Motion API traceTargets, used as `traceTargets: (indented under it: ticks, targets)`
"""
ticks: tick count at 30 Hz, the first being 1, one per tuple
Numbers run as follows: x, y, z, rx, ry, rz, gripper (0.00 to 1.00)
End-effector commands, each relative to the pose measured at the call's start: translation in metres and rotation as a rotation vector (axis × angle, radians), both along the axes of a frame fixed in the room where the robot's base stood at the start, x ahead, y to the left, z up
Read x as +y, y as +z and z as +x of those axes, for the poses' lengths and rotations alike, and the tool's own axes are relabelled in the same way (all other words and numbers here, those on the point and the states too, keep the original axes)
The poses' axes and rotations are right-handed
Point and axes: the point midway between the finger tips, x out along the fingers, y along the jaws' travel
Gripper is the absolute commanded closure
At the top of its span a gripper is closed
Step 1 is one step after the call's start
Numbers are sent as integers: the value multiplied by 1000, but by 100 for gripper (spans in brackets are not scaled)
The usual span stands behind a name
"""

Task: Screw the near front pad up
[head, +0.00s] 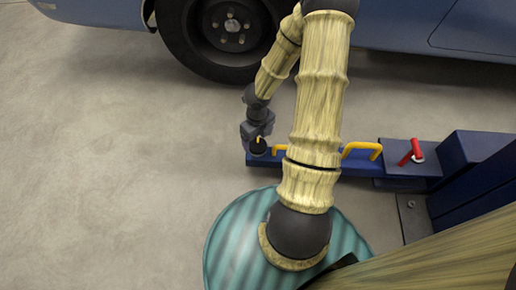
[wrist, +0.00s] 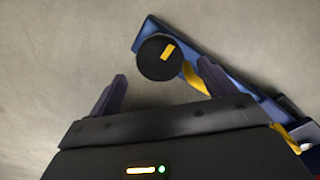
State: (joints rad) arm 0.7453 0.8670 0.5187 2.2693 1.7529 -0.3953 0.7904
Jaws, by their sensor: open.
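The pad is a round black disc (wrist: 155,62) with a yellow mark on its top, at the end of a blue lift arm (wrist: 140,35). In the head view the pad (head: 258,148) shows just below my gripper (head: 257,136), at the left end of the blue arm (head: 330,163). In the wrist view my gripper (wrist: 162,85) is open and empty. Its two fingers stand apart, and the pad appears between and beyond their tips. I cannot tell whether either finger touches the pad.
Yellow handles (head: 362,149) stand on the blue arm, and a red lever (head: 412,152) stands near its right end by a blue post (head: 475,170). A blue car with a dark wheel (head: 225,35) is behind. The concrete floor at left is clear.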

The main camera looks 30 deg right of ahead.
Motion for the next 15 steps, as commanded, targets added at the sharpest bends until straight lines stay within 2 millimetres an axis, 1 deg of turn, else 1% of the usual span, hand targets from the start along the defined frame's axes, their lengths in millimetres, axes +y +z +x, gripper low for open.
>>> traceTargets:
  ticks: [1,6,10,15]
  targets:
    - [0,-11,0,0,-1,1,17]
    - [0,-30,0,0,1,1,17]
    - [-1,-42,0,0,-1,0,17]
    - [-1,-50,0,0,-4,0,17]
